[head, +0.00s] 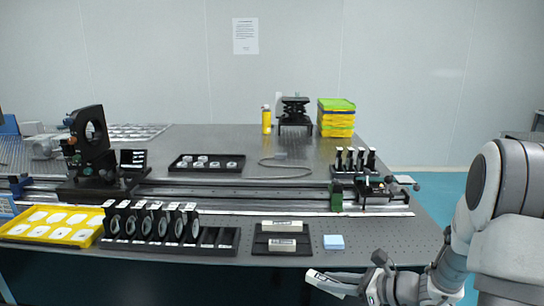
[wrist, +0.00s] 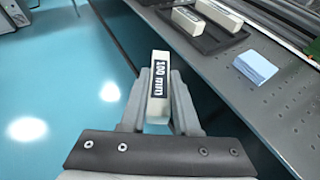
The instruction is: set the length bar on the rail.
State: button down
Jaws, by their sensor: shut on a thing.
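My gripper (wrist: 158,112) is shut on a pale length bar (wrist: 160,112) marked "100 mm" in the wrist view. In the head view my gripper (head: 362,286) is at the lower right, in front of the table's front edge, and the held bar (head: 328,283) points left. The bar is clear of the table, over the floor side. The long rail (head: 270,195) runs left to right across the table, beyond the front trays. It carries a large black ring mount (head: 90,140) at the left and a smaller carriage (head: 375,190) at the right.
A black tray (head: 261,253) holds two more pale bars, with a light blue block (head: 333,242) beside it. A black rack (head: 125,245) of upright lenses and a yellow tray (head: 45,238) stand to the left. A small green block (head: 336,197) stands at the rail's right part.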

notch_tip(320, 180, up, 13)
jog(key=p, duration=1.7)
jog(key=shift+a+p, duration=0.15)
jog(key=shift+p, duration=0.15)
